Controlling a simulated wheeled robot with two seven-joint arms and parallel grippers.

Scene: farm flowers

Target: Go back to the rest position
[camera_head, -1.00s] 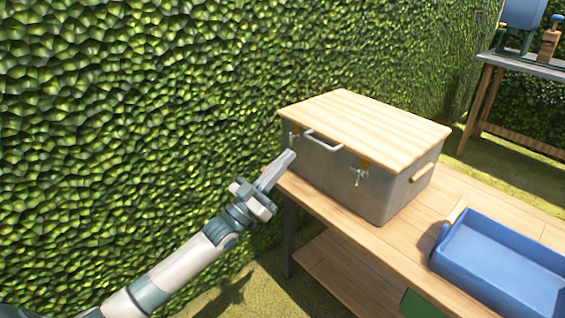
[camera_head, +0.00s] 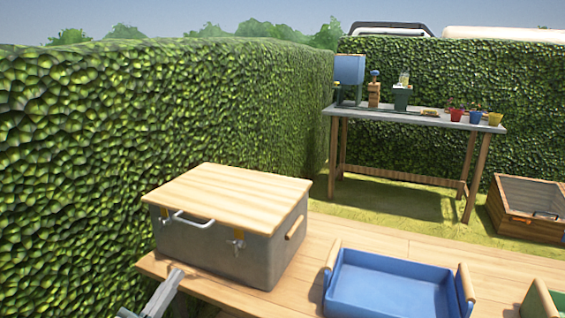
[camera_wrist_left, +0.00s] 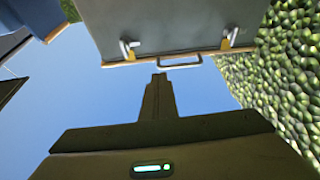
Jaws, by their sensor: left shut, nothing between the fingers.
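My left gripper (camera_head: 172,282) comes in at the bottom of the head view, just in front of the grey box (camera_head: 212,245) with a wooden lid (camera_head: 232,192). Its fingers are shut with nothing between them. In the left wrist view the closed fingers (camera_wrist_left: 159,80) point toward the box's handle (camera_wrist_left: 180,64), with the box's grey front (camera_wrist_left: 165,22) beyond. The fingers look apart from the handle, though the gap is hard to judge. The lid is closed. My right gripper is in neither view.
The box stands on a wooden table (camera_head: 325,233) beside a blue tray (camera_head: 388,285) and a partly seen green tray (camera_head: 549,298). A tall hedge (camera_head: 130,130) runs close along the left. Farther back stand a workbench (camera_head: 425,118) with pots and a wooden crate (camera_head: 525,225) on the grass.

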